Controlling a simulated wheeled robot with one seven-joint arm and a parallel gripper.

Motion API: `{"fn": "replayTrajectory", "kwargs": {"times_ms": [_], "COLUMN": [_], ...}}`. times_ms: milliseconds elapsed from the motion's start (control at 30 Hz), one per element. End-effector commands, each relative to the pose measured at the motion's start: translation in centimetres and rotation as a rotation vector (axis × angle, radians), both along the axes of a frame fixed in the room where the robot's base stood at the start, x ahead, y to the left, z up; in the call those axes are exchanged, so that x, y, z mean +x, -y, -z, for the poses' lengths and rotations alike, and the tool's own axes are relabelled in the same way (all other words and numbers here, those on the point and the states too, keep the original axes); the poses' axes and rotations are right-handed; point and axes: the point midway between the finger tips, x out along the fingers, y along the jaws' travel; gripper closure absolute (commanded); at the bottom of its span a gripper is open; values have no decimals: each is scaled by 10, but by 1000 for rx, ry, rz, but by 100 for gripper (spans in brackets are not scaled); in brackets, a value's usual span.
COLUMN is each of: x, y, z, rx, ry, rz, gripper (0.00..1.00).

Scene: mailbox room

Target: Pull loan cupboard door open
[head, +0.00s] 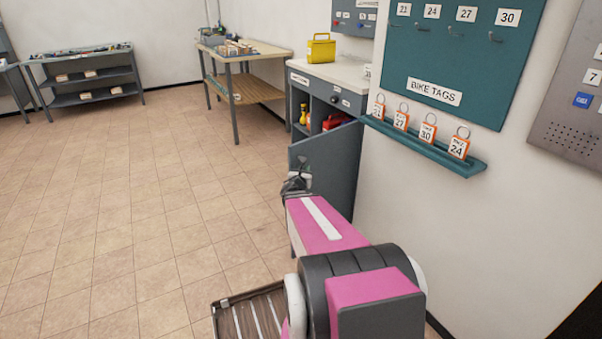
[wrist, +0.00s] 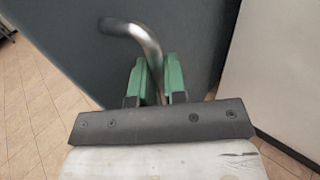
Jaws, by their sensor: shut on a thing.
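The loan cupboard (head: 300,75) is a grey unit with a pale top against the right wall. Its grey door (head: 335,168) stands open, swung out toward me, and the inside shows red and yellow items. In the wrist view the door (wrist: 210,35) fills much of the picture. A curved metal handle (wrist: 140,38) is on the door. My gripper (wrist: 160,80) has green fingers, and they are shut on the handle. In the head view my gripper (head: 296,185) is at the door's left edge, partly hidden by my pink arm.
A yellow case (head: 321,48) stands on the cupboard top. A teal ledge (head: 425,147) with several orange bike tags juts from the wall, right of the door. A wooden table (head: 243,88) and a dark shelf unit (head: 85,83) stand farther back. The tiled floor at left is clear.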

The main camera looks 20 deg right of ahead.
Motion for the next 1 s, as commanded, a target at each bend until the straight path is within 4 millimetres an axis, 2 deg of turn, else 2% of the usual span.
{"fn": "replayTrajectory", "kwargs": {"times_ms": [500, 533, 600, 867, 1000], "x": [0, 0, 0, 0, -7], "y": [5, 5, 4, 4, -1], "z": [0, 0, 0, 0, -1], "rx": [5, 5, 5, 2, 2], "ry": [4, 4, 4, 2, 1], "rz": [7, 7, 7, 6, 6], "gripper": [100, 84, 64, 64, 64]}}
